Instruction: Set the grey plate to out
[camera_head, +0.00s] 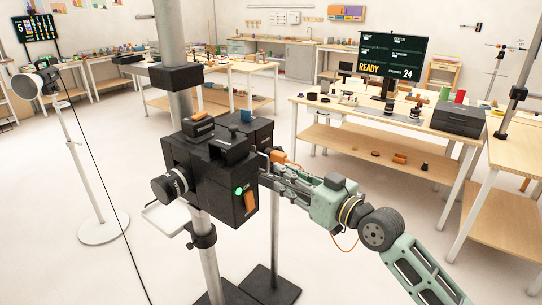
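A black camera-like box (210,168) is mounted on a grey post at the centre, with a ringed lens (172,185) on its left side. A green light (239,191) and an orange tab (250,203) show on its front right face. A pale grey plate (163,219) juts out low on the left, below the lens; I cannot tell for sure that it is the task's plate. My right gripper (268,166) is at the right side of the box, with its fingertips close to or touching it. Whether it holds anything is unclear. My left gripper is out of view.
A round lamp (36,82) on a white-based stand is at the left, with a dark cable crossing the floor. A wooden table (385,122) with a READY screen (393,55) and a black case (458,119) stands at the right. Open floor lies left of the post.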

